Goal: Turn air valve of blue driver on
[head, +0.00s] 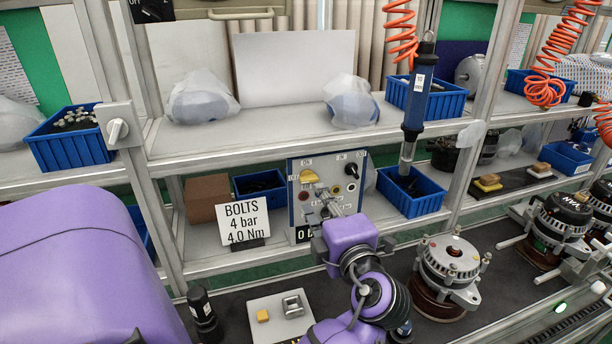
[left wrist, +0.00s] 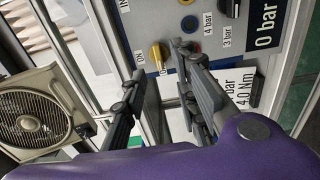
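The control panel (head: 297,209) stands on the lower shelf, with a yellow valve knob (head: 308,177) at its upper left beside an ON label. A black knob (head: 351,170) is at its upper right. In the left wrist view the yellow knob (left wrist: 157,55) shows close up, and the display (left wrist: 264,25) reads 0 bar. My left gripper (head: 322,200) is in front of the panel. Its fingers (left wrist: 159,63) are apart, one on each side of the yellow knob in that picture; contact cannot be told. The blue driver (head: 418,95) hangs upright right of the panel. My right gripper is out of view.
A BOLTS sign (head: 246,222) reading 4 bar, 4.0 Nm stands left of the panel. A blue bin (head: 411,203) is on its right. An alternator (head: 450,260) stands on the bench in front. A white rotary switch (head: 117,130) is on the left post. A fan (left wrist: 42,112) shows in the wrist view.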

